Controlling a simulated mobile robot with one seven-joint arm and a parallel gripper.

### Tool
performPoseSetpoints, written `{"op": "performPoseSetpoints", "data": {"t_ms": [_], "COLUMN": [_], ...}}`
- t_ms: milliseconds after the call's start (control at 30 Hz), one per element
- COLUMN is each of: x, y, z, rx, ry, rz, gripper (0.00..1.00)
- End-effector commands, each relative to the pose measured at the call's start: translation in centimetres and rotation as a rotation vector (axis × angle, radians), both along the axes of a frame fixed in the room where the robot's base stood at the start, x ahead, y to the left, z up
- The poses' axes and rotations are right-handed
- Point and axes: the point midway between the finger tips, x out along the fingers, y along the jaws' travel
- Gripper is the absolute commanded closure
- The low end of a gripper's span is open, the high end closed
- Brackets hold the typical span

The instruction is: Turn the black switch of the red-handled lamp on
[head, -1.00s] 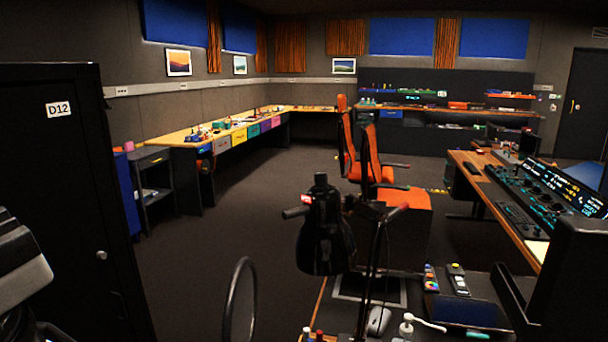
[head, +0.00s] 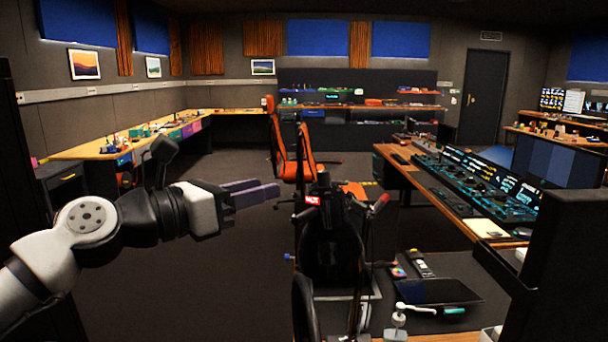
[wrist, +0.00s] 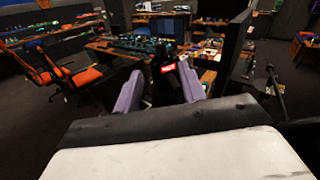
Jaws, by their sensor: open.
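The black lamp (head: 334,245) stands at the near desk in the head view, with a red label on its top. A red-tipped handle (head: 378,204) sticks out on its right, and a dark bar sticks out on its left. I cannot tell the black switch apart from the lamp's other black parts. My gripper (head: 256,190), with lilac fingers, is open and empty to the left of the lamp top. In the wrist view the lamp (wrist: 176,85) shows beyond and between the open fingers, with the red label facing me. No contact is visible.
The near desk holds a white pump bottle (head: 398,322), a remote (head: 420,264) and a dark tray (head: 438,291). A large black panel (head: 565,265) stands at the right. Orange chairs (head: 294,160) and a console desk (head: 455,200) lie beyond. The floor left of the lamp is clear.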

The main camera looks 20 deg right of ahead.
Motion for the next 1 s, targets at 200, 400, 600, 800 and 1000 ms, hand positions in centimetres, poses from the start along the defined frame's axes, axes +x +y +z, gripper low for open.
{"op": "performPoseSetpoints", "data": {"t_ms": [200, 400, 600, 800, 1000], "x": [0.9, 2.4, 3.8, 4.8, 5.0], "y": [-2.2, -6.3, -10.0, -12.1, -12.8], "z": [0.1, 0.3, 0.2, 0.0, -0.1], "rx": [0.008, 0.007, 0.005, 0.003, 0.004], "ry": [0.003, 0.003, 0.003, 0.003, 0.002], "rz": [-0.001, -0.003, -0.001, 0.002, 0.002], "gripper": [0.59, 0.59, 0.59, 0.59, 0.59]}}
